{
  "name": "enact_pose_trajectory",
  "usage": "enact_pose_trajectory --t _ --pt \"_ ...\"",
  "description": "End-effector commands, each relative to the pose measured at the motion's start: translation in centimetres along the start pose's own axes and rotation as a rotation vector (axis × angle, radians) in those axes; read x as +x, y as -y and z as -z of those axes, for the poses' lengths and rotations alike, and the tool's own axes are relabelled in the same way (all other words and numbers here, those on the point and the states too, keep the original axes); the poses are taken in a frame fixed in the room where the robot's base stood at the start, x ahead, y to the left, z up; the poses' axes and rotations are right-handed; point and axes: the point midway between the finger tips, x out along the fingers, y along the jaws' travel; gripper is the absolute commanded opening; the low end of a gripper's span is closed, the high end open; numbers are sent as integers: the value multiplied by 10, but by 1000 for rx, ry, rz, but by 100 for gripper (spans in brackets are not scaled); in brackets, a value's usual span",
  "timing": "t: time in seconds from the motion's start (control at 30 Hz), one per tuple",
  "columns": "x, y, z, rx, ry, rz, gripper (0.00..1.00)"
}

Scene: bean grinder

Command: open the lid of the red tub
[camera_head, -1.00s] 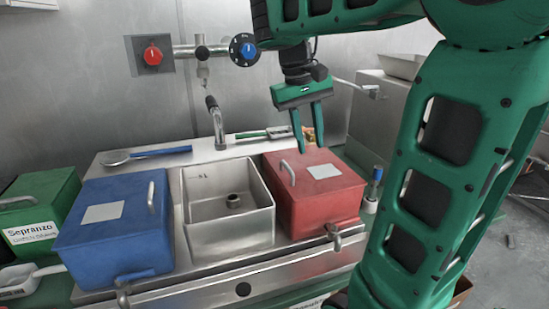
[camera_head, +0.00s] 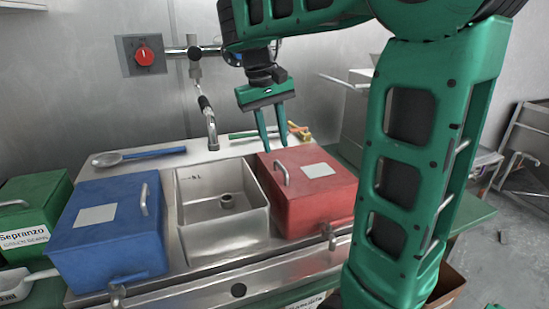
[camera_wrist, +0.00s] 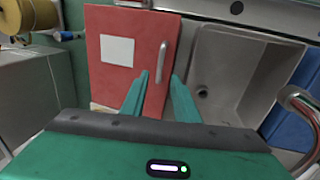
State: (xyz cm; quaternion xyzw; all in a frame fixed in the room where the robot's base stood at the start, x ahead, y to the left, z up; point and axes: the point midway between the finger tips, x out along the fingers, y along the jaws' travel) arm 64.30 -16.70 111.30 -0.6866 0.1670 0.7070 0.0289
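The red tub (camera_head: 312,208) stands on the steel counter, to the right of the sink, with its red lid (camera_head: 331,180) shut. A metal handle (camera_head: 281,172) stands on the lid's left side, and a pale label lies on the lid. In the wrist view the lid (camera_wrist: 118,62) shows with its upright handle (camera_wrist: 161,60). My gripper (camera_head: 276,149) points down above the far left part of the lid, its two fingers apart and empty. In the wrist view the fingertips (camera_wrist: 160,76) lie to either side of the handle's lower end in the picture; contact cannot be told.
A steel sink (camera_head: 222,205) adjoins the tub's left side, and a blue tub (camera_head: 110,240) stands beyond it. A tap (camera_head: 208,122) rises behind the sink. A green-handled tool (camera_head: 258,133) lies behind the red tub. A green tub (camera_head: 38,200) is at far left.

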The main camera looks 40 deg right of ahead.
Motion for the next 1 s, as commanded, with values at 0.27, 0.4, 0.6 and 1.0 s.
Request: enact_pose_trajectory --t 0.27,0.4,0.6,1.0 --pt "41 0 -1 -2 2 0 28" --pt "52 0 0 -1 1 0 28" --pt "56 0 0 0 0 1 28" --pt "56 0 0 -1 0 1 0"
